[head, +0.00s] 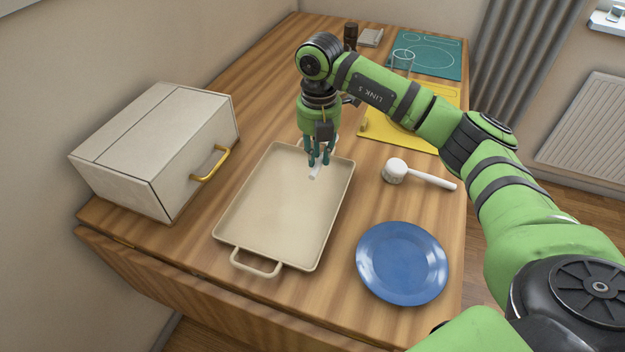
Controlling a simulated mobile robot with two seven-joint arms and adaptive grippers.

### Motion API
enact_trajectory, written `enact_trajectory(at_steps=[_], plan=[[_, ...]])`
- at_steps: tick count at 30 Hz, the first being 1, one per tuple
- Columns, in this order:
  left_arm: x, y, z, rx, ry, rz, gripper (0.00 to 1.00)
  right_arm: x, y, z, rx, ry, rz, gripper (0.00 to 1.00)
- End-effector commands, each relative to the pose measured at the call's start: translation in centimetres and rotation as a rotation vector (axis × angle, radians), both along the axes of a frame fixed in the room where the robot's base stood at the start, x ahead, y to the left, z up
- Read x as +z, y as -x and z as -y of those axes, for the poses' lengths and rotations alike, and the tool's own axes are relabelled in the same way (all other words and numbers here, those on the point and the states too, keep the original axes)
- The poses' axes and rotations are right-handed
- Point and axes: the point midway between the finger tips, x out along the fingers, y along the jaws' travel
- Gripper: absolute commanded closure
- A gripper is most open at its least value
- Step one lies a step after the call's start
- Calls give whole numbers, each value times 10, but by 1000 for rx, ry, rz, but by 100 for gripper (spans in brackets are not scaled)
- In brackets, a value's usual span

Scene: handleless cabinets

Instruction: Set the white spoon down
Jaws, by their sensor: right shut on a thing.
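My right gripper (318,161) points down over the far end of the beige tray (275,215). It is shut on the white spoon (315,173). Only a short white end of the spoon shows below the fingers, with a little white beside them; the rest is hidden. I cannot tell whether the spoon touches the tray. The tray lies on the wooden table and is otherwise empty. My left gripper is not in view.
A white scoop (395,172) with a long handle lies right of the tray, and a blue plate (402,262) in front of it. A cream box with a gold handle (160,150) stands left. Yellow (375,132) and green (435,55) boards lie behind, with a glass (403,60).

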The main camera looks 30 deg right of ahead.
Motion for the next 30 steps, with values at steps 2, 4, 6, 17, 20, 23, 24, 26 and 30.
enact_trajectory(at_steps=[2,4,6,17,20,23,24,26,30], plan=[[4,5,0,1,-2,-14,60,-8,12,-10,3,-1,-2,100],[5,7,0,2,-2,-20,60,-13,18,-17,2,-1,-1,100],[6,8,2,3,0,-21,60,-18,23,-21,0,-1,-1,100],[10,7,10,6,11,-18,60,-53,26,-24,-3,1,-4,100],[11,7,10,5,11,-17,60,-61,25,-24,-1,-1,-1,100],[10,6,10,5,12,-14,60,-61,25,-24,0,-1,1,100],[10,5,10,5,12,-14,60,-61,25,-24,0,-1,1,100],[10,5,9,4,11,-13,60,-61,25,-24,0,-1,1,100],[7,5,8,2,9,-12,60,-65,25,-24,-1,-1,1,100]])
